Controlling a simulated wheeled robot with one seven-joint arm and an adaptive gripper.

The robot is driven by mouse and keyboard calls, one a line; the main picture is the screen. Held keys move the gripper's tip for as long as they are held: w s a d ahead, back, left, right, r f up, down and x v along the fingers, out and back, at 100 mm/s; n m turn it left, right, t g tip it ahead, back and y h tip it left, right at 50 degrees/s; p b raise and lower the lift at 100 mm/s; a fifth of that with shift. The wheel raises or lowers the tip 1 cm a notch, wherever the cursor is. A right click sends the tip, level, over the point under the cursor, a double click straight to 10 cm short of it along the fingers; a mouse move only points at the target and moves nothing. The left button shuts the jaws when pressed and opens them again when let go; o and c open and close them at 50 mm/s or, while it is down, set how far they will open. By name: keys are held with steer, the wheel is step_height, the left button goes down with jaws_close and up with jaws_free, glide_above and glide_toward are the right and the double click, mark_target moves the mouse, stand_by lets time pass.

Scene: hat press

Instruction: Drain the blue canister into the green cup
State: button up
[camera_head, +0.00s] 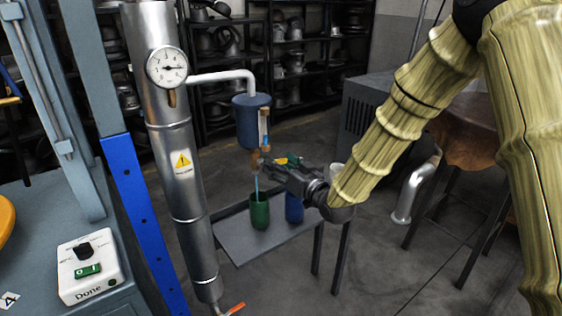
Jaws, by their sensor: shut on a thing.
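The blue canister (250,128) hangs under the end of a white bent pipe. A narrow upright gauge strip (263,130) shows on its side. A brown tap (254,157) sits at its bottom. A thin light-blue stream (257,186) runs down from below the tap into the green cup (260,214), which stands upright on a grey shelf. My gripper (265,166) is at the tap and shut, apparently on its handle; its fingers hide the exact contact. The liquid level inside the green cup cannot be seen.
A blue cup (294,209) stands on the grey shelf (262,245), right of the green cup and partly behind my arm. A metal column (180,165) with a dial gauge (167,68) rises at left. A white "Done" switch box (89,266) is at lower left.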

steer(key=s+a+f+m+b, duration=0.2)
steer(key=a+f+m, duration=0.1)
steer(key=m, duration=1.2)
steer(key=shift+s+a+f+m, duration=0.35)
steer(key=shift+f+m, duration=0.05)
steer(key=shift+f, duration=0.35)
steer(key=shift+s+a, duration=0.1)
steer(key=o, duration=1.3)
steer(key=shift+f, duration=0.1)
steer(key=shift+a, duration=0.1)
